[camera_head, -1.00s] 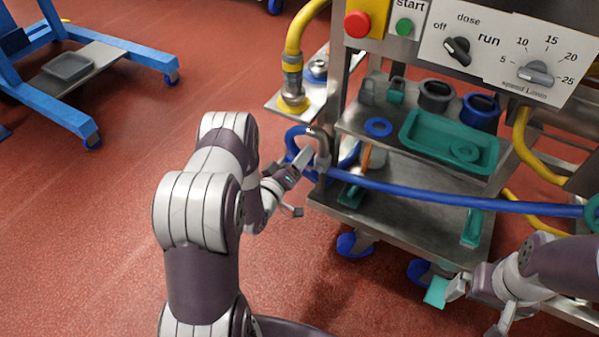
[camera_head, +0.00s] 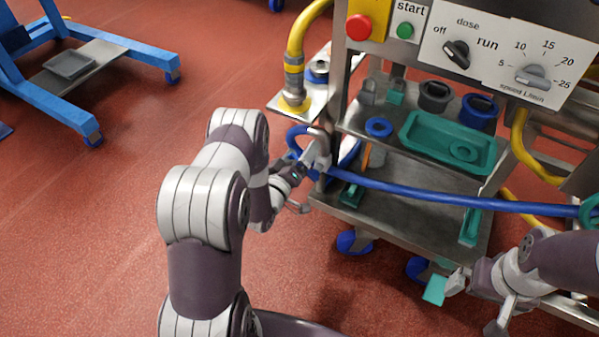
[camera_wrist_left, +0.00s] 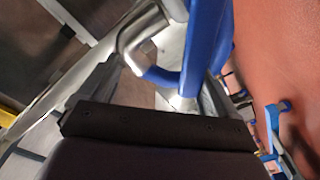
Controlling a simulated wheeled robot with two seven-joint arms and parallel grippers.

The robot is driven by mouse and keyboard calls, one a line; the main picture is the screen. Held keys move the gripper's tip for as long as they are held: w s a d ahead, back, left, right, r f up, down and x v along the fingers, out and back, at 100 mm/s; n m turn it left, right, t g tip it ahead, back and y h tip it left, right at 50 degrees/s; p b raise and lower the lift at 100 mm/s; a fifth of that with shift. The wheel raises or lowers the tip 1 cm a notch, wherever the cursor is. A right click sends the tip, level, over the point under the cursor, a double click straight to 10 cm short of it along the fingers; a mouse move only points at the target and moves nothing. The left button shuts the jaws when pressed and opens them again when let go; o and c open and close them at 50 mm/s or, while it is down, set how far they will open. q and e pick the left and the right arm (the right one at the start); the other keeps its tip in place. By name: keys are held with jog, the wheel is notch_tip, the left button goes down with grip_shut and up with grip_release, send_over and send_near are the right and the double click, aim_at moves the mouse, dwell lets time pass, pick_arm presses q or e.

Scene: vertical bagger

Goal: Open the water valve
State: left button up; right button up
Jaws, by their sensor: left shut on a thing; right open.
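A bent steel pipe (camera_head: 319,133) with blue tubing (camera_head: 297,137) looped beside it is at the front left post of the bagger. My left gripper (camera_head: 318,157) is at this pipe, shut on a blue part. In the left wrist view, a blue lever-like part (camera_wrist_left: 162,77) beside the bent steel pipe (camera_wrist_left: 140,38) lies between the fingers. A thicker blue part (camera_wrist_left: 205,45) runs upward there. I cannot clearly tell which piece is the water valve's handle. My right gripper (camera_head: 482,300) is open at the lower right, near a teal piece (camera_head: 435,290).
A blue hose (camera_head: 430,199) runs right across the cart front. Shelves hold a teal tray (camera_head: 450,140) and blue and dark rings. A control panel (camera_head: 500,50) is above. A yellow hose fitting (camera_head: 294,80) stands at left.

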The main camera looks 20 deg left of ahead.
pick_arm(q)
jog(key=d, duration=0.1)
jog(key=d+f, duration=0.1)
jog(key=s+d, duration=0.1)
jog(key=shift+s+d+f+g+h, duration=0.1)
jog(key=shift+d+f+g+h, duration=0.05)
jog(key=shift+f+g+h, duration=0.15)
jog(key=shift+d, duration=0.15)
jog(key=shift+s+d+f, duration=0.1)
jog(key=shift+d+f, duration=0.1)
jog(key=shift+d, duration=0.45)
jog(key=shift+d+f, duration=0.1)
jog(key=shift+d, duration=0.15)
jog(key=shift+s+p, duration=0.15)
jog(key=shift+p, duration=0.15)
jog(key=s, duration=0.1)
jog(key=s+p, duration=0.1)
jog(key=s, duration=0.3)
jog(key=shift+a+r+p, duration=0.3)
jog(key=shift+r+p, duration=0.05)
